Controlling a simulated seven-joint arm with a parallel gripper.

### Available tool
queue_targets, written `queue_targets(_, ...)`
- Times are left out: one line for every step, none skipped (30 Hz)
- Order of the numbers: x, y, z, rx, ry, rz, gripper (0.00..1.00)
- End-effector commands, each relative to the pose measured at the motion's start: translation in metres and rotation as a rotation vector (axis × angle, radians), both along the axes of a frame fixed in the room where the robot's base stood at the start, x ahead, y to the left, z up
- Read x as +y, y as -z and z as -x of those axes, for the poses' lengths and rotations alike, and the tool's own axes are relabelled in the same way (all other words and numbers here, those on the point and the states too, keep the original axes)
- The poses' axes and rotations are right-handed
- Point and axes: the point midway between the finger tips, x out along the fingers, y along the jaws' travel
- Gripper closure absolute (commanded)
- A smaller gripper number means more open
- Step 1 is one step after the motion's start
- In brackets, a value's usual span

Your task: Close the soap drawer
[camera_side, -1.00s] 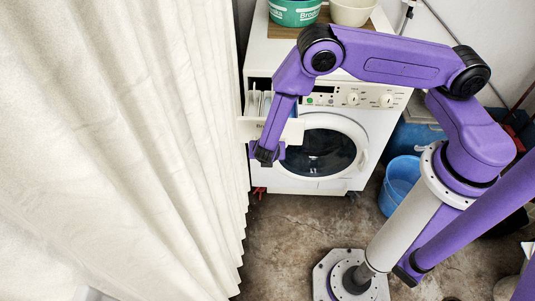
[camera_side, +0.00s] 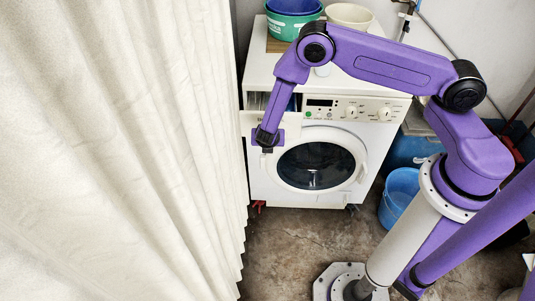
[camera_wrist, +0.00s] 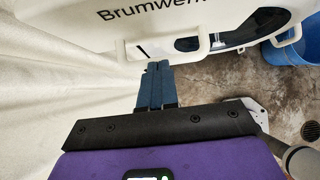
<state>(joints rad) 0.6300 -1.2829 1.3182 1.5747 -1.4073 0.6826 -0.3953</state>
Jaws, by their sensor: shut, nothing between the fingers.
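The soap drawer (camera_side: 253,124) is at the upper left of the white washing machine (camera_side: 335,195) in the side view. It still stands out from the body, with a dark gap (camera_side: 257,101) above its front. In the wrist view the drawer front (camera_wrist: 100,32) carries black lettering and a pale handle (camera_wrist: 208,44) at its lower edge. My gripper (camera_side: 266,148) is shut and empty at the drawer front. Its blue fingertips (camera_wrist: 157,66) reach the handle in the wrist view; I cannot tell if they touch. My forearm hides part of the drawer.
The round door (camera_side: 315,166) is just right of the gripper. Blue and green tubs (camera_side: 291,25) and a cream bowl (camera_side: 349,15) stand on top. A pale curtain (camera_side: 120,150) hangs close on the left. A blue bucket (camera_side: 402,188) stands at right on the floor.

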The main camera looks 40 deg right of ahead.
Motion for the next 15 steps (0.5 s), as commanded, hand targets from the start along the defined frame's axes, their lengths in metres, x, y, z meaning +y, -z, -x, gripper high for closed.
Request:
queue_targets(-0.011, 0.000, -0.009, -0.001, 0.006, -0.001, 1.00)
queue_targets(-0.015, 0.000, -0.014, 0.000, 0.006, 0.000, 1.00)
queue_targets(-0.022, 0.000, -0.021, 0.000, 0.004, 0.001, 1.00)
queue_targets(-0.027, 0.000, -0.025, -0.001, 0.006, -0.001, 1.00)
queue_targets(-0.031, 0.000, -0.030, -0.001, 0.004, -0.001, 1.00)
queue_targets(-0.036, 0.000, -0.036, 0.000, 0.004, 0.000, 1.00)
queue_targets(-0.040, 0.000, -0.039, 0.000, 0.004, 0.000, 1.00)
queue_targets(-0.044, 0.000, -0.043, 0.000, 0.004, 0.000, 1.00)
queue_targets(-0.049, 0.000, -0.048, 0.000, 0.002, 0.000, 1.00)
queue_targets(-0.052, 0.000, -0.051, -0.001, 0.001, 0.001, 1.00)
queue_targets(-0.055, 0.000, -0.054, 0.001, 0.002, 0.001, 1.00)
queue_targets(-0.059, 0.001, -0.058, 0.001, 0.002, 0.001, 1.00)
queue_targets(-0.061, 0.001, -0.060, 0.001, 0.002, 0.001, 1.00)
queue_targets(-0.063, 0.001, -0.062, 0.001, 0.001, -0.001, 1.00)
queue_targets(-0.066, 0.001, -0.065, 0.001, 0.001, 0.000, 1.00)
